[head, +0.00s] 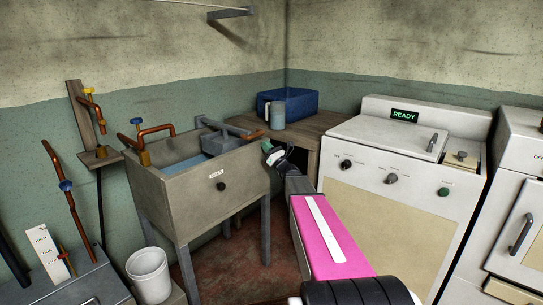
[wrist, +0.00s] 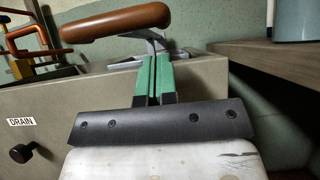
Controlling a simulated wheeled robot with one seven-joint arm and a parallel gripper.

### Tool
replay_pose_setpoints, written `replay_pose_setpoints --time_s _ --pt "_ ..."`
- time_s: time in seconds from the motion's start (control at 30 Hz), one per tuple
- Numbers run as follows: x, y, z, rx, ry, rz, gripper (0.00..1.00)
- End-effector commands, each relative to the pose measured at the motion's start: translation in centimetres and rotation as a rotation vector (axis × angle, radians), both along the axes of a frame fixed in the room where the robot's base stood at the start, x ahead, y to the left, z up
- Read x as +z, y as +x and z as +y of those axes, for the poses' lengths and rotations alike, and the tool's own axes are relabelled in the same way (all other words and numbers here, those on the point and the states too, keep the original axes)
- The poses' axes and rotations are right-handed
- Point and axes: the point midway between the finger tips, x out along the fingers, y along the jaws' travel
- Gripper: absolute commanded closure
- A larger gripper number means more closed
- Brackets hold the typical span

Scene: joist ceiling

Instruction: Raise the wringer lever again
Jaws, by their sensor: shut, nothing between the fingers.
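The wringer (head: 218,140) is a grey-blue unit on the right end of the wash sink (head: 205,190). Its lever ends in a brown wooden handle (head: 253,136), lying nearly level past the sink's right edge. The handle is large at the upper left of the wrist view (wrist: 115,22). My gripper (head: 266,147) is just below and right of the handle. In the wrist view its green fingers (wrist: 153,58) are together and empty, with their tips near a grey metal bracket under the handle. I cannot tell whether they touch it.
The sink's front has a DRAIN label and black knob (wrist: 20,153). A wooden bench (head: 312,128) with a blue bin (head: 288,103) and a grey cup (head: 277,117) stands behind. A white washer (head: 400,150) reading READY is right. A white bucket (head: 150,275) stands at the lower left.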

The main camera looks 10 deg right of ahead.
Motion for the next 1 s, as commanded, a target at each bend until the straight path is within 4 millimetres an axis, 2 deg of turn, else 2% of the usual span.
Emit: replay_pose_setpoints --time_s 0.2,0.77,1.0 --pt "2.1 0.2 0.3 0.0 -0.001 -0.001 1.0" --pt "2.7 0.3 0.3 0.001 -0.002 0.002 1.0" --pt "4.4 0.1 -0.5 0.0 -0.023 0.028 1.0"
